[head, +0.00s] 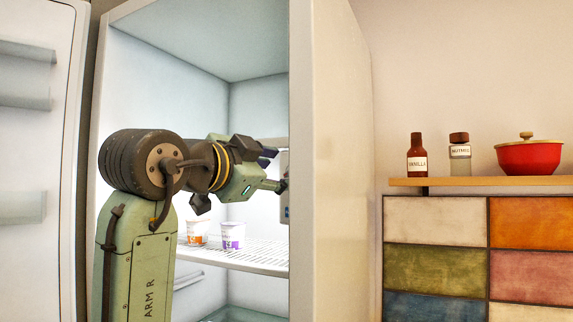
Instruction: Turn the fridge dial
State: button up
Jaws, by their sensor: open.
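The fridge (330,150) stands with its door (35,160) swung open at the left. My gripper (274,169) is inside the fridge, above the wire shelf, pointing right with its fingers apart and nothing seen between them. A small pale panel (285,207) shows at the inner right side, just beyond my fingertips. It is mostly cut off by the fridge's right side wall and my gripper. I cannot make out the dial itself, nor whether the fingers touch anything there.
Two small cups, one orange-marked (197,233) and one purple-marked (232,235), stand on the wire shelf (262,257) below my gripper. Outside, a wooden ledge (480,182) holds a brown bottle (417,156), a jar (460,156) and a red bowl (528,157).

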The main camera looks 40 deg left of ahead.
aim_at(287, 171)
jog(key=shift+w+a+p, duration=0.15)
jog(key=shift+w+p, duration=0.15)
jog(key=shift+w, duration=0.8)
jog(key=shift+w+a+p, duration=0.15)
jog(key=shift+w+p, duration=0.1)
jog(key=shift+w, duration=0.8)
grip_shut()
